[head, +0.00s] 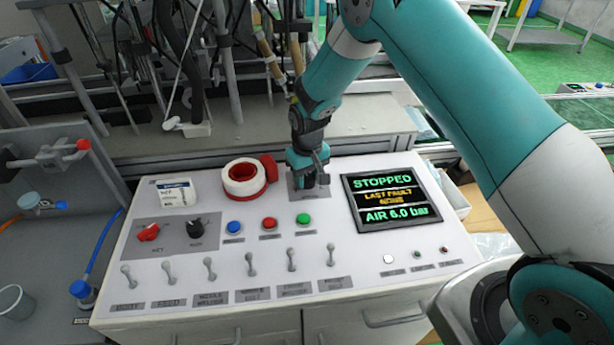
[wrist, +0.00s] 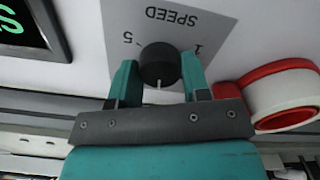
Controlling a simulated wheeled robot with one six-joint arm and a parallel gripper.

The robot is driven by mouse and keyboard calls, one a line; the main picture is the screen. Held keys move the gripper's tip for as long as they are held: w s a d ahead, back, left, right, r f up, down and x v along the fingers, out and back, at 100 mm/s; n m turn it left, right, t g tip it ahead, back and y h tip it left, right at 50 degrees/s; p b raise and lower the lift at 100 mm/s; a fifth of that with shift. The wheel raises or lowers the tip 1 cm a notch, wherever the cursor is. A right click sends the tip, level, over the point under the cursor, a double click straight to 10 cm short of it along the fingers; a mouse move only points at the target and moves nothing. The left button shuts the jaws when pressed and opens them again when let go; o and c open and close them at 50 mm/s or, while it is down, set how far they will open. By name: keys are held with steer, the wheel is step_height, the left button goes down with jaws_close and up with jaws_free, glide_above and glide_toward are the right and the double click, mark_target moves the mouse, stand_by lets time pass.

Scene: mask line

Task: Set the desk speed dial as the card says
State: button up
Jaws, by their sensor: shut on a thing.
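The speed dial (wrist: 159,62) is a round black knob on a grey plate (wrist: 118,25) marked SPEED, which reads upside down in the wrist view. A 5 is seen left of the knob and a 1 to its right; other marks are hidden. Its white pointer line faces the bottom of the wrist view, towards my palm. My gripper (wrist: 158,80) is shut on the dial, one teal finger on each side. In the head view my gripper (head: 309,180) points down and hides the dial. A small white card (head: 176,193) stands at the desk's back left; its writing is too small to read.
A red and white tape roll (head: 246,178) lies just left of my gripper. The display (head: 390,203) to the right reads STOPPED and AIR 6.0 bar. Blue, red and green buttons (head: 303,219), a red knob (head: 148,232), a black knob (head: 196,228) and several toggle levers (head: 291,259) are in front.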

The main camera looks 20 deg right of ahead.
mark_target(308, 178)
steer(key=n+b, duration=0.1)
steer(key=n, duration=0.9)
steer(key=shift+w+n, duration=0.1)
steer(key=shift+n, duration=0.2)
stand_by(0.4)
steer(key=o, duration=0.9)
step_height(308, 178, up, 18)
steer(key=b, duration=0.1)
steer(key=shift+f+b, duration=0.25)
steer(key=shift+b, duration=0.15)
